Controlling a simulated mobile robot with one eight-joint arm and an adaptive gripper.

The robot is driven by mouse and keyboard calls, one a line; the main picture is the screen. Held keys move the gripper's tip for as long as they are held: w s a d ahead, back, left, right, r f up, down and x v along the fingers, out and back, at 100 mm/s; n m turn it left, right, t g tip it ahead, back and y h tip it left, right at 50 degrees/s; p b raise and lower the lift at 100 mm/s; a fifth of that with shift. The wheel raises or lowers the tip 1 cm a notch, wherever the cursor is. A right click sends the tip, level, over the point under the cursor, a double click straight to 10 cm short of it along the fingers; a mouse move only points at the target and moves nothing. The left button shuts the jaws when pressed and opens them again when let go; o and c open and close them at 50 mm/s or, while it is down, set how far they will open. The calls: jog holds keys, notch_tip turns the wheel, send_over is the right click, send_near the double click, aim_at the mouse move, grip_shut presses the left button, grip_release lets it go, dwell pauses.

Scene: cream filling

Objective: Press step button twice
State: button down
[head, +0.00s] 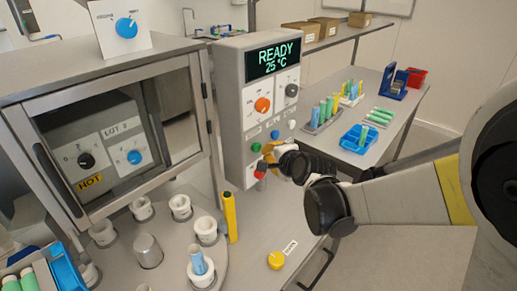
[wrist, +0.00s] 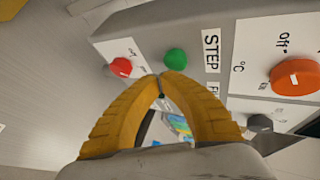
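The control panel (head: 228,110) stands upright, its display reading "READY 25 °C". A green button (head: 256,147) sits low on its front. In the wrist view the green button (wrist: 175,58) is beside the "STEP" label (wrist: 211,50). My gripper (head: 268,153) has yellow fingers and is in front of the lower panel, close to the green button. In the wrist view my gripper's fingertips (wrist: 163,82) meet with nothing held between them, just below the green button in the picture. I cannot tell whether they touch the panel. The fingers hide part of the button row.
A red button (wrist: 121,67) is near my fingertips. A yellow upright tube (head: 230,215) and white cup holders (head: 205,230) stand below. A yellow button (head: 276,260) is on the front surface.

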jog(key=shift+w+a, duration=0.1)
jog(key=shift+w+a, duration=0.2)
jog(key=shift+a, duration=0.05)
jog(key=shift+w+a, duration=0.35)
jog(key=shift+a, duration=0.1)
dwell(1.1)
jog(key=shift+s+d, duration=0.65)
jog(key=shift+d, duration=0.15)
jog(key=shift+s+d, duration=0.8)
jog(key=shift+d, duration=0.2)
jog(key=shift+s+d, duration=0.75)
jog(key=shift+d, duration=0.2)
jog(key=shift+d+b, duration=0.1)
jog(key=shift+b, duration=0.2)
